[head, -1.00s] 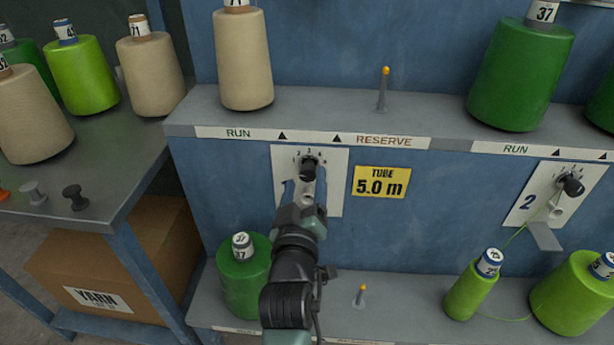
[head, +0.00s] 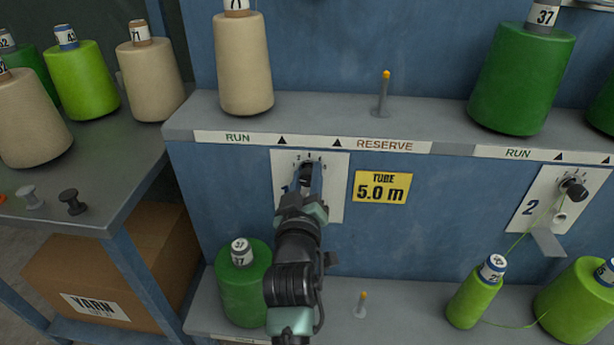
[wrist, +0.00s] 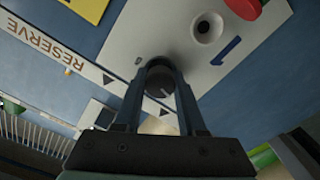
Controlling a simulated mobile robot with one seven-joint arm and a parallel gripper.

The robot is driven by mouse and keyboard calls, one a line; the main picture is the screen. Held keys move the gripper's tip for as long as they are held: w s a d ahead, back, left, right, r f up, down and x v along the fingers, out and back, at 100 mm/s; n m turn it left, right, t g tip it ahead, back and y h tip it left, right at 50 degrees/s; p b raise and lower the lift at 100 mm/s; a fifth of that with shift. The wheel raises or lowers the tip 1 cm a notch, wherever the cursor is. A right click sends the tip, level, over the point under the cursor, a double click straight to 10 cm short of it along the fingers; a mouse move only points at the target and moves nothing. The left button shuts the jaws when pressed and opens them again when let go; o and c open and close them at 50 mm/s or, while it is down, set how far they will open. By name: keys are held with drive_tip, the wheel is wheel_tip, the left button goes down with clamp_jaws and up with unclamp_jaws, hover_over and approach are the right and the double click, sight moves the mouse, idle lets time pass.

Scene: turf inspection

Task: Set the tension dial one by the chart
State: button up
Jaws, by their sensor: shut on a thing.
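The white plate of dial one (head: 335,205) is on the blue panel under the RUN and RESERVE strip. Its black tension dial (head: 306,172) sits under a small number scale. My gripper (head: 311,180) reaches up from below and is shut on the dial, hiding most of it. In the wrist view, the two fingers (wrist: 160,72) are on either side of the dark round knob. The plate (wrist: 185,50) there shows a blue 1 and a white eyelet. The pointer setting cannot be read. I cannot make out a chart.
A yellow TUBE 5.0 m sign (head: 381,187) is right of the plate. Dial plate 2 (head: 545,205) is at the far right.

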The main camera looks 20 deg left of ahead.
clamp_jaws()
drive_tip(key=m, duration=0.3)
drive_tip(key=shift+d+m, duration=0.1)
drive_tip(key=shift+m, duration=1.9)
drive_tip(key=o, duration=1)
unclamp_jaws()
drive_tip(key=shift+c, duration=0.2)
